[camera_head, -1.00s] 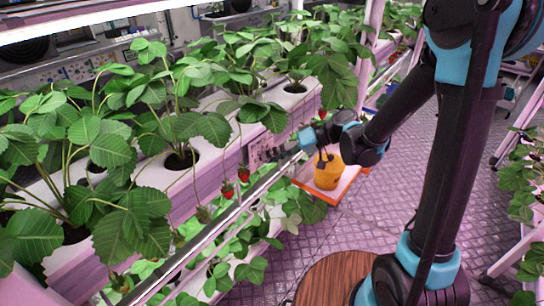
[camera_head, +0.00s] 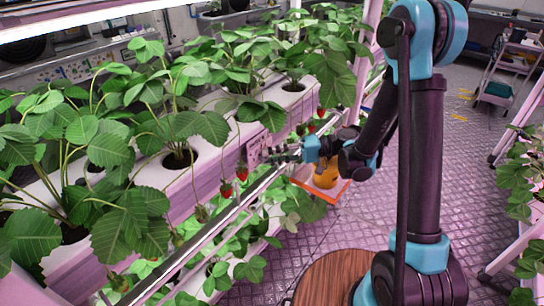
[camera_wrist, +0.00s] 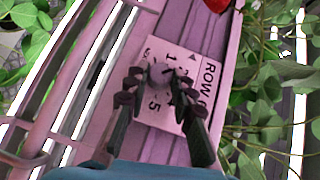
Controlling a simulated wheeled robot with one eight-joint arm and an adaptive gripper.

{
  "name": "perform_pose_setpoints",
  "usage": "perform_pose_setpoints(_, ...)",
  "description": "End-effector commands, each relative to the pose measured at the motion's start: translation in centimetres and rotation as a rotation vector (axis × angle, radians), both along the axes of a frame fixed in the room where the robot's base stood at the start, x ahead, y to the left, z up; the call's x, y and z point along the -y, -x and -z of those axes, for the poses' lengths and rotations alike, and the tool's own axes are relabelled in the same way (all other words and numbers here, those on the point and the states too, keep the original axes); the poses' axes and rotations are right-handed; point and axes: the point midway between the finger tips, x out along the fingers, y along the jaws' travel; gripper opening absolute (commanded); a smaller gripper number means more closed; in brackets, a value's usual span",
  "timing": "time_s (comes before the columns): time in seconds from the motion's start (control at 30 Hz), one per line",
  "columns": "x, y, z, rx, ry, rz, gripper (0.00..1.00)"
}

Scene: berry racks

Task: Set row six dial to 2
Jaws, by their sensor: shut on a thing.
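A pale panel (camera_wrist: 193,62) with the word "ROW", a small arrow mark and digits including 1 and 5 is fixed to the pink rack rail; the row number is partly hidden. A small grey dial (camera_wrist: 160,72) sits on it, and its pointer setting is hard to read. My gripper (camera_wrist: 157,82) is shut on the dial, with one dark finger on each side. In the head view, my gripper (camera_head: 292,153) reaches left to the rail, and the panel (camera_head: 257,150) shows partly beside it; the dial is too small to make out there.
Strawberry plants (camera_head: 180,130) fill the rack, with red berries (camera_head: 242,172) hanging close to my gripper. A metal rail (camera_head: 235,205) runs along the front. A yellow container (camera_head: 326,178) stands on an orange-edged tray (camera_head: 340,192). The aisle floor is free.

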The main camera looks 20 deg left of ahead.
Motion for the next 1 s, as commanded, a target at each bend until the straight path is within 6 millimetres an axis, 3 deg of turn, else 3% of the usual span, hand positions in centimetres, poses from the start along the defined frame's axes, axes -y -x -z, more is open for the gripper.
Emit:
perform_pose_setpoints(0.37,-0.03,0.08,0.08,-0.002,0.001,-0.002,0.0)
perform_pose_setpoints(0.4,-0.03,0.08,0.08,-0.002,0.001,-0.002,0.28)
perform_pose_setpoints(0.57,-0.03,0.05,0.05,-0.002,0.001,-0.001,0.46)
perform_pose_setpoints(1.0,-0.01,0.02,-0.79,-0.002,0.0,0.0,0.46)
